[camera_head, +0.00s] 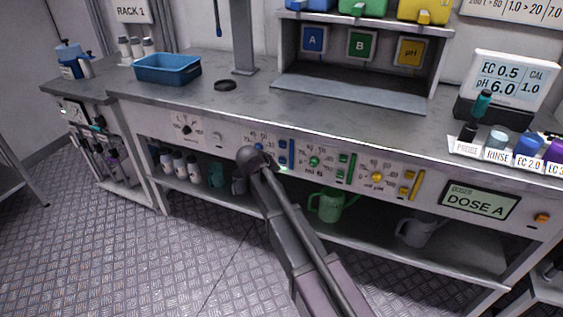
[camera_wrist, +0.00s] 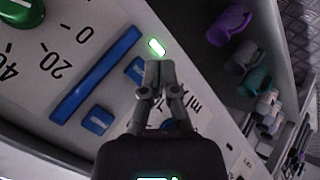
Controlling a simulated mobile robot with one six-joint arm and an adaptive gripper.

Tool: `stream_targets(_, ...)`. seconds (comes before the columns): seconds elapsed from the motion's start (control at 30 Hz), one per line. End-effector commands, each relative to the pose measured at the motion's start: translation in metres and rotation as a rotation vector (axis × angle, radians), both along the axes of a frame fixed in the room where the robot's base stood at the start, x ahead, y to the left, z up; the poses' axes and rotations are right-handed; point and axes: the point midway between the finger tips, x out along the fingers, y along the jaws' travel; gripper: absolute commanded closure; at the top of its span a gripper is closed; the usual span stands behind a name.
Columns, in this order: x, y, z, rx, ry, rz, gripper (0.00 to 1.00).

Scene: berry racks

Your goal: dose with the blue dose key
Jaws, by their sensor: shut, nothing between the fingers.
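In the wrist view my gripper (camera_wrist: 159,72) is shut and empty, its fingertips over the white panel. A small blue key (camera_wrist: 135,69) lies just left of the fingertips, which partly hide it. A second small blue key (camera_wrist: 97,119) is lower left, clear of the fingers. A long blue bar (camera_wrist: 95,78) runs beside both keys. I cannot tell which one is the dose key, nor whether the fingertips touch the panel. In the head view the blue bar (camera_head: 291,153) shows just right of my arm's end, which hides my fingers. The doser display (camera_head: 478,204) reads "DOSE A".
A green light (camera_wrist: 157,46) glows beside my fingertips. A green dial (camera_wrist: 20,10) is at the upper left. Green (camera_head: 314,161) and yellow (camera_head: 377,177) controls lie to the right along the panel. A green jug (camera_head: 328,207) stands on the shelf below. The floor in front is clear.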

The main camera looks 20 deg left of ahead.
Motion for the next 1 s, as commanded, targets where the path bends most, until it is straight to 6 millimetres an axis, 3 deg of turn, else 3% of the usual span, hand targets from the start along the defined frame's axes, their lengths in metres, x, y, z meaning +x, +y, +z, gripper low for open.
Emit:
stream_targets(0.5, -0.035, 0.002, 0.000, -0.001, -0.001, 0.000, 1.00)
stream_targets(1.0, -0.037, 0.003, 0.000, 0.000, 0.000, 0.000, 1.00)
